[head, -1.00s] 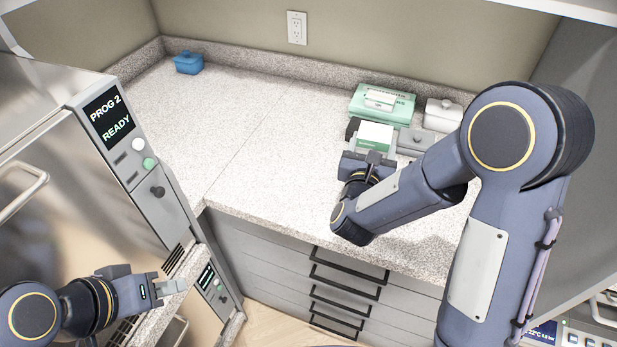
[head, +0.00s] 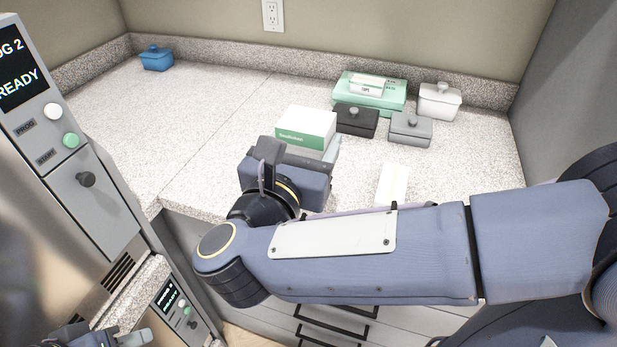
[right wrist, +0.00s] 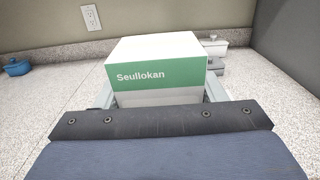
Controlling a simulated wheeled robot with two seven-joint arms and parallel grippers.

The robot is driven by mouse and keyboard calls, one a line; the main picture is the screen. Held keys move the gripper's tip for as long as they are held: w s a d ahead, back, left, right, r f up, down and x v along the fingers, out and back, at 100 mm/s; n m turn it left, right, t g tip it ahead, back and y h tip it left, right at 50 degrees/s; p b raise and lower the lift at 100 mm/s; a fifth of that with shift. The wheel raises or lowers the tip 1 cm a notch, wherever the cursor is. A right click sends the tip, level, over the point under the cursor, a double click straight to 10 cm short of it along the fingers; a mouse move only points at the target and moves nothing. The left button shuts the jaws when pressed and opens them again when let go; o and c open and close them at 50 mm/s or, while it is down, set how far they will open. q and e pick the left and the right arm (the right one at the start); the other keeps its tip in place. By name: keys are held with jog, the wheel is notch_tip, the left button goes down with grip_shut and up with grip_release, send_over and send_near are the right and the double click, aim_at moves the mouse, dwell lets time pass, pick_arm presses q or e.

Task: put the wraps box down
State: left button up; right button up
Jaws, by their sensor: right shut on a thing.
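The wraps box (head: 306,128), white with a green band reading "Seullokan", is held in my right gripper (head: 300,152) over the left-middle part of the counter. In the right wrist view the box (right wrist: 157,65) sits upright between the two fingers (right wrist: 160,97). Its underside is hidden, so I cannot tell whether it touches the counter. My left gripper (head: 130,338) is partly cut off at the bottom left, away from the box, and its jaws are unclear.
The speckled counter (head: 190,110) is clear left of the box. To the right stand a black container (head: 356,122), grey container (head: 410,130), white container (head: 439,100), green box (head: 370,93) and small white box (head: 392,184). A blue container (head: 156,58) is at the back left.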

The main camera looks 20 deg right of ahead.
jog(key=shift+w+d+f+p, duration=0.15)
jog(key=shift+w+d+f, duration=0.5)
jog(key=shift+w+f, duration=1.5)
jog(key=shift+w+d+f+p, duration=0.1)
jog(key=shift+w+d+f, duration=0.55)
jog(key=shift+w+f, duration=1.5)
jog(key=shift+w+d+f+p, duration=0.15)
jog(key=shift+w+d+f, duration=0.5)
jog(key=shift+w+f, duration=1.45)
jog(key=shift+f+b, duration=0.15)
jog(key=shift+b, duration=0.2)
jog(key=o, duration=1.1)
